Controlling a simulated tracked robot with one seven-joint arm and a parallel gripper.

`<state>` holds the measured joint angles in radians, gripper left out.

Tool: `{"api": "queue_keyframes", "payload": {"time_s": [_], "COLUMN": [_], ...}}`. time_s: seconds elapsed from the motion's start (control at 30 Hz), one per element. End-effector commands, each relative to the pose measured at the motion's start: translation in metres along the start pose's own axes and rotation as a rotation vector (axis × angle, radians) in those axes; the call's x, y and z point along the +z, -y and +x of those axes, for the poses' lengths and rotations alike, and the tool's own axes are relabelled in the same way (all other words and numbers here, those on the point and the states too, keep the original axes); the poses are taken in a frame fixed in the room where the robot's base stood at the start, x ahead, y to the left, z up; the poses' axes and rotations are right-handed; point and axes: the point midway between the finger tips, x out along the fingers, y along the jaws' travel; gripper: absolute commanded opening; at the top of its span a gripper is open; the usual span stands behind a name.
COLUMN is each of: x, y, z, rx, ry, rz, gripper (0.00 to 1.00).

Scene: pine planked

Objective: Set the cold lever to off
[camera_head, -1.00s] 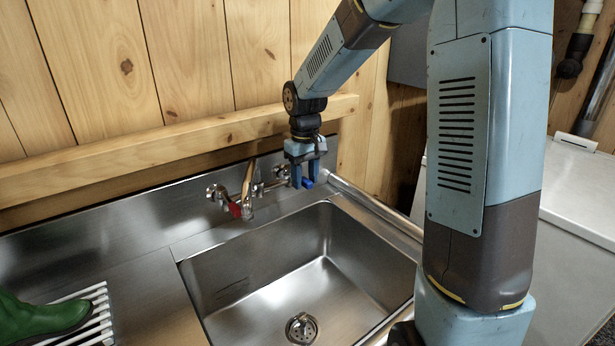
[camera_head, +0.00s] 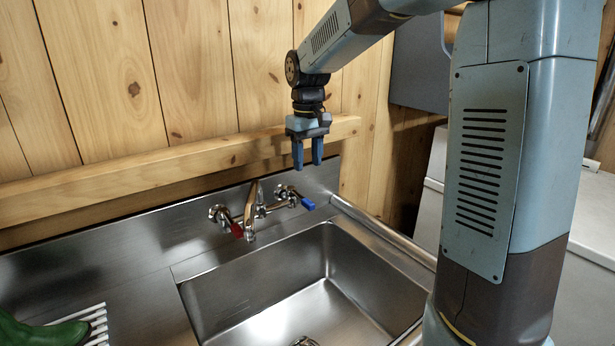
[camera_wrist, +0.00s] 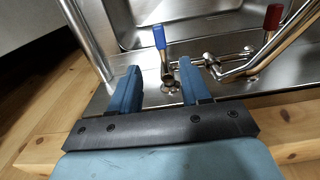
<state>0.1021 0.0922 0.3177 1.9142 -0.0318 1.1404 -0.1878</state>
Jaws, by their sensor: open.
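The cold lever with a blue grip (camera_head: 308,204) is on the right side of the wall faucet (camera_head: 255,211). In the head view its blue grip points to the right and toward the front. A hot lever with a red grip (camera_head: 237,230) is on the faucet's left. My gripper (camera_head: 308,168) is open and empty, fingers pointing down, above the cold lever and apart from it. In the wrist view the blue grip (camera_wrist: 159,37) shows beyond and between the open fingers (camera_wrist: 158,80), and the red grip (camera_wrist: 272,17) is at the upper right.
The steel sink basin (camera_head: 300,300) lies in front of the faucet. A wooden rail (camera_head: 150,172) runs along the plank wall behind it. A green boot (camera_head: 40,333) rests by a white rack (camera_head: 98,325) at the lower left.

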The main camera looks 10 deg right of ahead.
Motion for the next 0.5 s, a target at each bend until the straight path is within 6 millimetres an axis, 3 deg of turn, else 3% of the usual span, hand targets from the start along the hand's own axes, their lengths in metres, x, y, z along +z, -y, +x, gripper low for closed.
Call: {"api": "queue_keyframes", "payload": {"time_s": [0.2, 0.5], "x": [-0.001, 0.0], "y": [0.0, 0.0], "z": [-0.021, -0.024], "rx": [0.0, -0.001], "ry": [-0.001, 0.0], "rz": [-0.001, -0.001], "gripper": [0.47, 0.47]}}
